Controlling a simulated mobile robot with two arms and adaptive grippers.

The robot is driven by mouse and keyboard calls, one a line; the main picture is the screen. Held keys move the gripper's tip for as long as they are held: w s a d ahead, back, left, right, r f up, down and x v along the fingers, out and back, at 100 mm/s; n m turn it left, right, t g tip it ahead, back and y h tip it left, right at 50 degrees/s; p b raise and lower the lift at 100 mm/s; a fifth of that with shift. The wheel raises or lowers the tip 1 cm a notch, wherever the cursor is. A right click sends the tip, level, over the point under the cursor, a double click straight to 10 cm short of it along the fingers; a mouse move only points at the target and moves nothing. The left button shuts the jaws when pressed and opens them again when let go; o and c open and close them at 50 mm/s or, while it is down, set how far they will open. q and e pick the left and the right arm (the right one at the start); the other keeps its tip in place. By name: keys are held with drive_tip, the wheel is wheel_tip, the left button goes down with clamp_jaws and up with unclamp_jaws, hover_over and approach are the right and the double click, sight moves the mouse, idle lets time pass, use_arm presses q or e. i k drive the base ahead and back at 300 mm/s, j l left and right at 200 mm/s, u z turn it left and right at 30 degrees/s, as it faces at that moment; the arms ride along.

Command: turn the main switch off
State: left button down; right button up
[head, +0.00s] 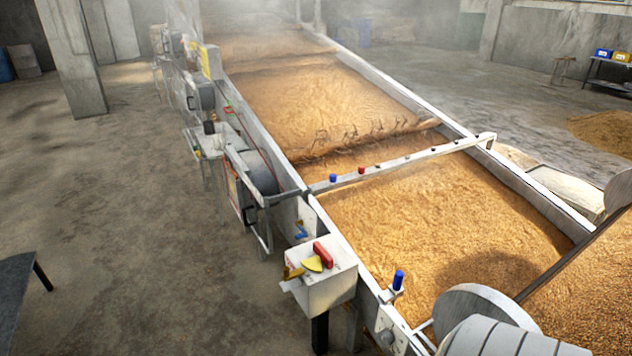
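A pale grey switch box (325,291) is fixed to the near left side of the long grain trough (361,262). On its top sits a red handle (323,256), lying slanted. A yellow fan-shaped piece (313,264) is beside the handle, and a smaller yellow part (291,273) sticks out at the box's left edge. I cannot read any marking for the switch position. I take this box to be the main switch, but no label confirms it. Neither of my grippers is in view, and nothing touches the handle.
Golden grain (440,215) fills the trough. A crossbar (400,162) with blue and red knobs spans it. A blue knob (398,280) stands on the near rim. A dark table (18,290) is at left. Concrete floor left of the trough is clear. Steam hangs at the back.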

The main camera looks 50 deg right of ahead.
sight(313, 263)
drive_tip(key=z, duration=1.6)
drive_tip(key=i+j+z, duration=0.15)
drive_tip(key=z, duration=0.3)
drive_tip(key=j+z, duration=0.25)
drive_tip(key=z, duration=0.2)
drive_tip(key=i+j+z, duration=0.1)
drive_tip(key=j+z, duration=0.15)
drive_tip(key=z, duration=0.25)
